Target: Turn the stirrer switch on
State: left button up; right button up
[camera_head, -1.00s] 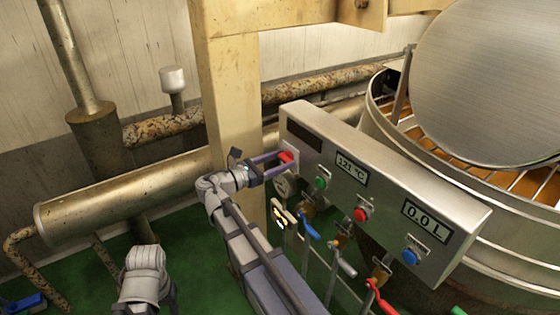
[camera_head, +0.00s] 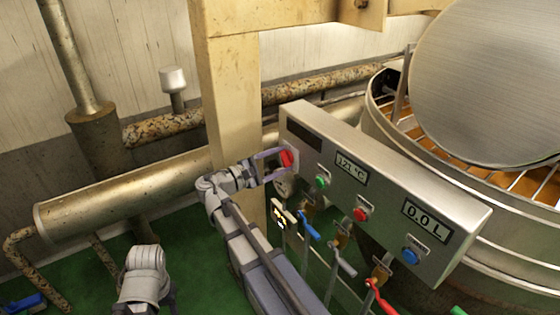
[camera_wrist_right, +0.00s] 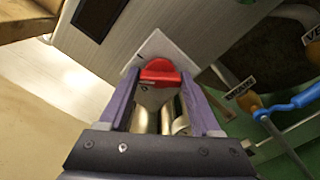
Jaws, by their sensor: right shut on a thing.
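The stirrer switch is a red rotary knob (camera_head: 287,158) on a pale square plate at the left end of the grey control panel (camera_head: 400,185). My right gripper (camera_head: 284,159) is shut on this knob, with one finger on each side. The right wrist view shows the red knob (camera_wrist_right: 160,75) between the purple-grey fingertips (camera_wrist_right: 158,78). The plate (camera_wrist_right: 160,50) looks tilted in that view. Part of my left arm shows at the bottom left of the head view, but its gripper does not show.
Green (camera_head: 320,182), red (camera_head: 361,214) and blue (camera_head: 410,256) buttons and displays line the panel. Valve handles, including a blue one (camera_head: 309,227), are below. The kettle (camera_head: 480,215) stands behind. A beige post (camera_head: 230,100) rises beside my right wrist.

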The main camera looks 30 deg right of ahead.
jog(key=m, duration=0.3)
jog(key=shift+m, duration=0.3)
jog(key=shift+f+m, duration=0.1)
jog(key=shift+m, duration=1.7)
jog(key=o, duration=1.4)
jog(key=shift+s+a, duration=0.2)
jog(key=shift+a, duration=1.8)
jog(key=shift+s+a, duration=0.15)
jog(key=shift+a, duration=1.8)
